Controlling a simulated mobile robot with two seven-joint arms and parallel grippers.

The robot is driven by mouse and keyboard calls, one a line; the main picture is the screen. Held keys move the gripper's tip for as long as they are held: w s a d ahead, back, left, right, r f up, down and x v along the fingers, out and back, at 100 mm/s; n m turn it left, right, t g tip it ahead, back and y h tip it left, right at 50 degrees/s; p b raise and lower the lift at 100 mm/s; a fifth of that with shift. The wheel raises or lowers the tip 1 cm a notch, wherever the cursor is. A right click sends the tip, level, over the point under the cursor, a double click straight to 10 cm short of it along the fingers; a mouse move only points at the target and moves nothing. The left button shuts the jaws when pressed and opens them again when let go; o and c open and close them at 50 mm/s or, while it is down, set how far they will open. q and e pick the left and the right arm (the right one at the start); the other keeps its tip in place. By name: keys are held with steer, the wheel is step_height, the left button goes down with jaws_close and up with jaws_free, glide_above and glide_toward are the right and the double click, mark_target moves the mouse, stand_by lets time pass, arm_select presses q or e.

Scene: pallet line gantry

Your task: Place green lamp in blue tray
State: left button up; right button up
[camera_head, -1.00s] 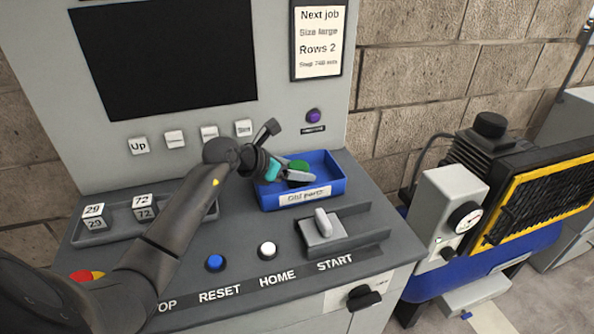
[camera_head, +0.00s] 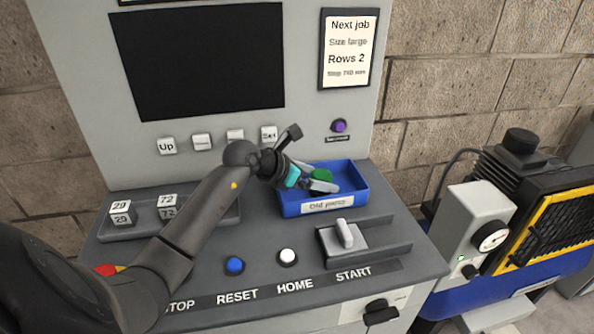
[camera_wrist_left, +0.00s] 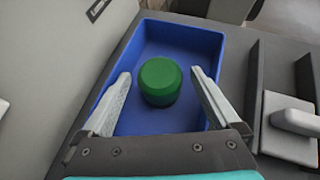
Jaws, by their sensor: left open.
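The green lamp (camera_wrist_left: 160,81) is a short green cylinder with a rounded top. It sits inside the blue tray (camera_wrist_left: 183,36), whose front label reads "Old parts". In the head view the lamp (camera_head: 321,175) shows partly behind a finger, in the blue tray (camera_head: 349,198) on the console top. My left gripper (camera_wrist_left: 160,92) is open, with one finger on each side of the lamp and gaps visible between. In the head view my left gripper (camera_head: 322,184) reaches into the tray from the left. My right gripper is not in view.
A START lever (camera_head: 345,235) stands in front of the tray. Blue RESET (camera_head: 235,265) and white HOME (camera_head: 287,256) buttons line the console front. A grey tray with number blocks (camera_head: 122,214) is at left. A purple button (camera_head: 339,125) is on the panel behind.

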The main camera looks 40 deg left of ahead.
arm_select(q)
steer(key=v, duration=1.1)
steer(key=shift+p, duration=0.45)
